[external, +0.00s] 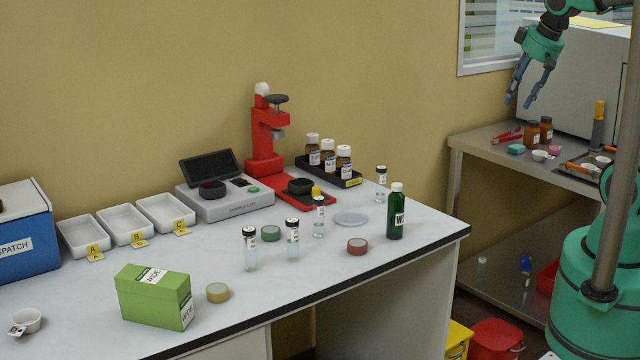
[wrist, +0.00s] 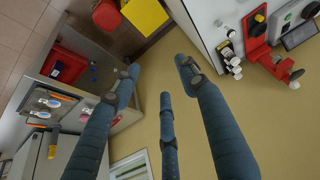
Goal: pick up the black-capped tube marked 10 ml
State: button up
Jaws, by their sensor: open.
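Three clear tubes with black caps stand upright on the white bench: a front left tube (external: 250,250), a middle tube (external: 292,240) and a back right tube (external: 319,218). My gripper (external: 519,101) is open and empty, high at the upper right, well away from the tubes. In the wrist view its fingers (wrist: 158,72) are spread over wall and floor with nothing between them.
A green bottle (external: 396,215) stands near the bench's right end. Tape rolls (external: 357,246), a green box (external: 155,297), a red press (external: 264,140) and a black rack (external: 335,176) of brown bottles surround the tubes. A metal side bench (external: 480,140) lies below my gripper.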

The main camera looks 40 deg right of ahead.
jog(key=w+a+n+g+p, duration=0.1)
jog(key=w+a+p, duration=0.25)
jog(key=w, duration=0.55)
jog(key=n+g+p, duration=0.4)
jog(key=p, duration=0.6)
send_over(381, 167)
jog(key=f, duration=1.5)
jog(key=shift+d+f, duration=0.2)
jog(key=shift+d, duration=0.05)
jog(key=shift+w+a+f, duration=0.1)
jog(key=shift+a+f, duration=0.1)
jog(key=shift+f, duration=0.2)
jog(key=shift+f, duration=0.15)
jog(key=shift+f+b, duration=0.5)
jog(key=shift+f, duration=3.6)
jog(key=shift+f, duration=0.15)
